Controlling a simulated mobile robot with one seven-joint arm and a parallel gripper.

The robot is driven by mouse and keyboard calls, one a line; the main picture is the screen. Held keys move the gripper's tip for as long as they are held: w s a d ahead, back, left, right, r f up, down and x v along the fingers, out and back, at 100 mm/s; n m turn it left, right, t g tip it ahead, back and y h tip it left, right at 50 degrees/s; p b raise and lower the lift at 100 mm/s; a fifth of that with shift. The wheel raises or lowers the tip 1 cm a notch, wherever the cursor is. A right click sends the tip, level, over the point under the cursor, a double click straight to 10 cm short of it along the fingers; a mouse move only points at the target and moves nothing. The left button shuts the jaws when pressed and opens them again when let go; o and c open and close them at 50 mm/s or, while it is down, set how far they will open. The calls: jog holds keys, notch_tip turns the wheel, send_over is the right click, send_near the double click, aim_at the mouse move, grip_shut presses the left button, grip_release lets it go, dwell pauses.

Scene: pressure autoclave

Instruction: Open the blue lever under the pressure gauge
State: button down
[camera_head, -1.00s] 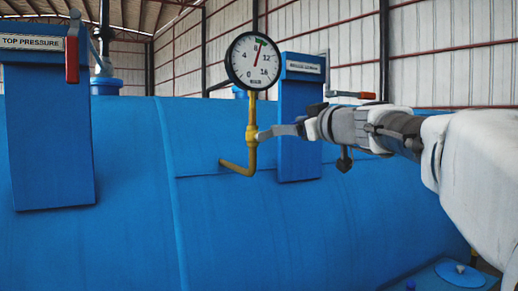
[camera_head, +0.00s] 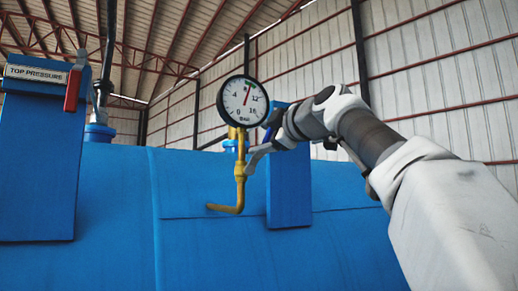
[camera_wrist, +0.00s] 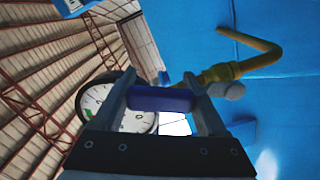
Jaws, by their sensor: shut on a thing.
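The round white pressure gauge (camera_head: 243,102) with a black rim stands on a yellow pipe (camera_head: 240,180) that bends left at the bottom. It also shows partly behind my fingers in the wrist view (camera_wrist: 98,98). The blue lever (camera_wrist: 160,99) lies crosswise between my fingers in the wrist view. My gripper (camera_head: 252,157) is shut on it, just right of the yellow pipe and below the gauge. In the head view the lever is mostly hidden by my fingers and wrist.
A large blue vessel (camera_head: 110,200) fills the area below and behind the pipe. A blue post (camera_head: 289,195) stands behind my wrist. A post labelled TOP PRESSURE (camera_head: 38,160) with a red-handled lever (camera_head: 73,90) stands at left.

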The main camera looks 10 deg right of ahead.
jog(key=shift+s+a+r+n, duration=0.15)
jog(key=shift+a+n, duration=0.1)
jog(key=shift+n, duration=0.15)
